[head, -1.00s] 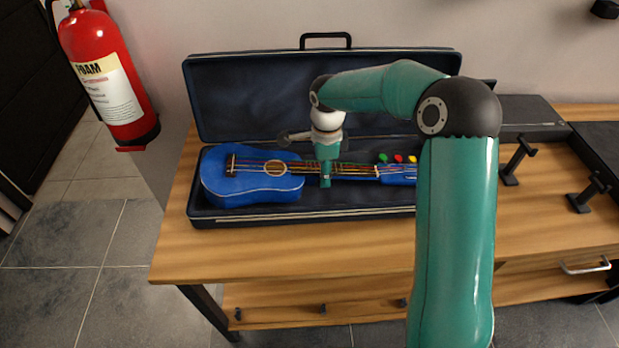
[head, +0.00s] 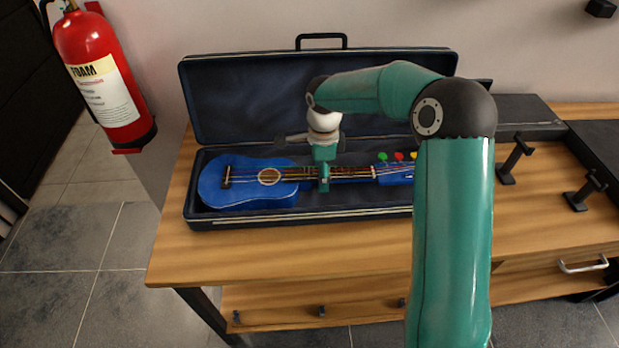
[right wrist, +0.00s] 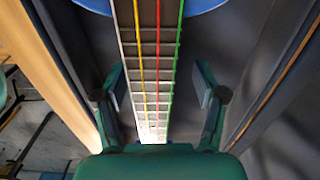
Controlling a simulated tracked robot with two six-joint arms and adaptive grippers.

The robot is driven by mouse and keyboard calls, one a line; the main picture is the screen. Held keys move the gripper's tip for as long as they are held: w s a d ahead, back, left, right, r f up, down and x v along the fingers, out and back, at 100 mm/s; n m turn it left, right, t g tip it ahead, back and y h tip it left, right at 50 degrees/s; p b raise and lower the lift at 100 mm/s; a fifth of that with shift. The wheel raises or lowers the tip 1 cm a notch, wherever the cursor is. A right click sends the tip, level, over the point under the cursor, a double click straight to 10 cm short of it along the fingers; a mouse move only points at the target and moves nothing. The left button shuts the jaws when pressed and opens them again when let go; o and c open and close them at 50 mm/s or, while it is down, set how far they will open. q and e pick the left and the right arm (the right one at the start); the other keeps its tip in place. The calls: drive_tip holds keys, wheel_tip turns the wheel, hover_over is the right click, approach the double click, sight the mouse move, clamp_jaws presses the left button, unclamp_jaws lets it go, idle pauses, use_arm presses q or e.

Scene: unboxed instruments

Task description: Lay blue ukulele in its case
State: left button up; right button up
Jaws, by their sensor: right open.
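The blue ukulele (head: 245,186) lies inside the open dark case (head: 330,216), its body at the left and its neck running right. Its head with coloured pegs (head: 399,157) shows at the right, partly behind my arm. My right gripper (head: 324,184) is over the neck. In the right wrist view the fretted neck (right wrist: 150,70) runs between the two open fingers of my right gripper (right wrist: 160,95), with a gap on each side. The case lid (head: 240,100) stands upright at the back. My left gripper is not in view.
The case sits on a wooden bench (head: 250,255). Two black stands (head: 513,158) are at the right. A red fire extinguisher (head: 98,75) hangs on the wall at the left. The bench front edge is clear.

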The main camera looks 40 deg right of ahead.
wheel_tip(320, 180, up, 12)
idle(0.5)
idle(0.4)
